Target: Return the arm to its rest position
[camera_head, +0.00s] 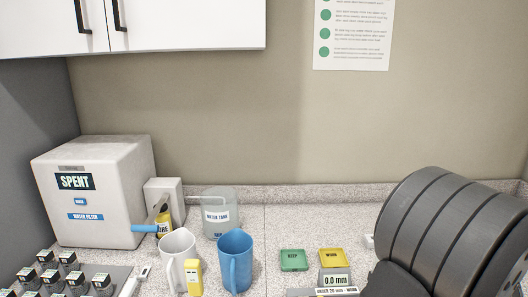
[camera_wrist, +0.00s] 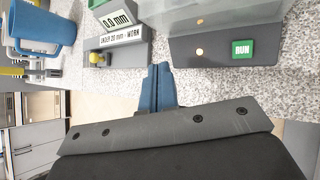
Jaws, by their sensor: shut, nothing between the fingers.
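My gripper (camera_wrist: 160,72) shows in the wrist view as two blue fingers pressed together with nothing between them. It is over the edge of the speckled counter (camera_wrist: 295,60), in front of the gap between the gauge and the unit with the RUN button. In the head view my dark ribbed arm (camera_head: 432,225) fills the lower right corner, and my gripper is out of sight.
A blue mug (camera_head: 235,262), white mug (camera_head: 178,250) and yellow bottle (camera_head: 193,278) stand left of the gauge (camera_head: 335,279). The SPENT box (camera_head: 115,210) and water tank (camera_head: 221,202) stand behind. The green RUN button (camera_wrist: 242,48) sits on a grey unit (camera_wrist: 215,52).

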